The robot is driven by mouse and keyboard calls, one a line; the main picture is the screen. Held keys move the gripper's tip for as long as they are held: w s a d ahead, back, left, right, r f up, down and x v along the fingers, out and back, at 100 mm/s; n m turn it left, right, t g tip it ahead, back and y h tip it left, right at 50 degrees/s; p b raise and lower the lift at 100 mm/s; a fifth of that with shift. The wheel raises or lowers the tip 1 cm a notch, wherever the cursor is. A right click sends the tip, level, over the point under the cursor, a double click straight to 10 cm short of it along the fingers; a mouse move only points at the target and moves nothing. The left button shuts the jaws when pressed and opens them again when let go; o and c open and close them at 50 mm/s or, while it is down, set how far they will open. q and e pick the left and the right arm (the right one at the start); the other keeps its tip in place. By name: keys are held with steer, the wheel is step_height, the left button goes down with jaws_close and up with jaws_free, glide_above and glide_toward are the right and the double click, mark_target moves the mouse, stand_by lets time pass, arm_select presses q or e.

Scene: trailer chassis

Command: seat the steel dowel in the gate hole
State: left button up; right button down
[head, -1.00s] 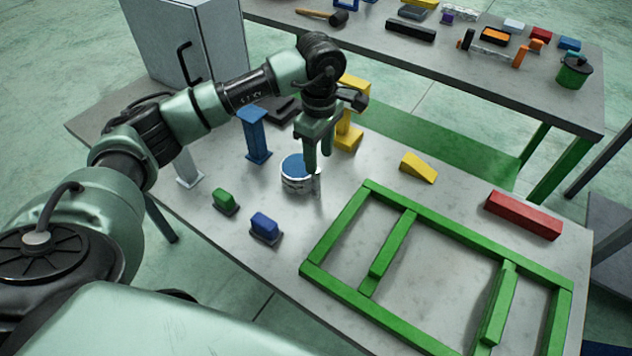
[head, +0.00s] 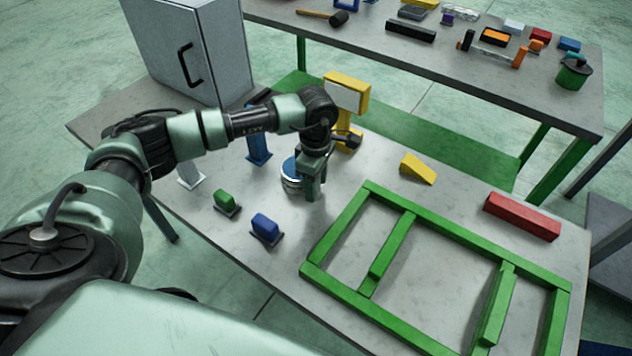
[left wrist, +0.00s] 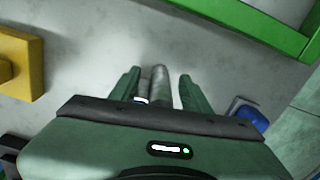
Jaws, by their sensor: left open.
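The steel dowel (left wrist: 158,86) shows in the left wrist view as a grey cylinder between the two green fingers of my left gripper (left wrist: 160,92). A gap shows on the right of the dowel; the left finger is close to it. In the head view my left gripper (head: 311,188) is open and low over the table, and its fingers hide the dowel. The green frame (head: 335,286) lies flat to the right. I cannot make out the gate hole. My right gripper is not in view.
Blue (head: 265,228) and green (head: 225,202) blocks lie in front of the gripper. Yellow (head: 350,90) and blue (head: 258,142) posts stand behind it. A yellow wedge (head: 418,167) and red bar (head: 522,215) lie beyond the frame. A grey cabinet (head: 220,60) stands back left.

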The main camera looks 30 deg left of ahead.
arm_select(q)
jaws_close()
steer(key=shift+r, duration=0.15)
